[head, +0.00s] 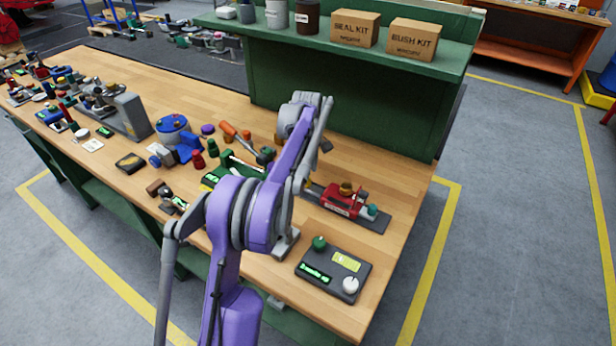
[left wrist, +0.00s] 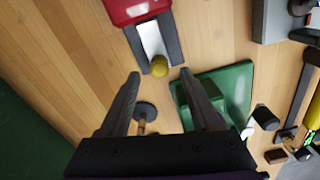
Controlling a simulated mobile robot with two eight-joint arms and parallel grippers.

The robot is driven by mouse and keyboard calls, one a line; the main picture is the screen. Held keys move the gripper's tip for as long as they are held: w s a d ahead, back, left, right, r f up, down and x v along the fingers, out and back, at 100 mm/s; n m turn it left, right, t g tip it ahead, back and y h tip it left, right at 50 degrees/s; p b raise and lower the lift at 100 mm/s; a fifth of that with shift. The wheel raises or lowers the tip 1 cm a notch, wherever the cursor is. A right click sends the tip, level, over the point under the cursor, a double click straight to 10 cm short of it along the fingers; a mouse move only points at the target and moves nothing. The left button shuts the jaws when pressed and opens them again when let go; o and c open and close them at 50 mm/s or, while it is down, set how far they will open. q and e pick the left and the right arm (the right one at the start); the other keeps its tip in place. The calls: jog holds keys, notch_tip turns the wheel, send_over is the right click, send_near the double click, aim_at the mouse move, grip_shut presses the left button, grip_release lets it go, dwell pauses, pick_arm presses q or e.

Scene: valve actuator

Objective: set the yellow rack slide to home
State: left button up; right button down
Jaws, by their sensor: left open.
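The yellow knob (left wrist: 160,66) is a small ball at the end of a pale slide strip (left wrist: 152,38) in a dark rail. The strip leads to a red housing (left wrist: 134,9) at the top of the left wrist view. My left gripper (left wrist: 159,76) is open. The knob appears in line with the gap between its fingertips, with no contact visible; the height between them is unclear. In the head view the red housing (head: 342,200) stands right of my purple arm, which covers part of the rail.
A green block (left wrist: 217,98) lies close beside the right finger. A dark disc (left wrist: 145,110) shows between the fingers. In the head view, a control box (head: 333,275) stands near the bench's front corner. The green shelf (head: 345,105) rises behind.

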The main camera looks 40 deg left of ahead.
aim_at(307, 178)
pick_arm(q)
jog(key=shift+f, duration=1.5)
jog(key=shift+c, duration=0.2)
grip_shut()
jog(key=shift+d, duration=0.15)
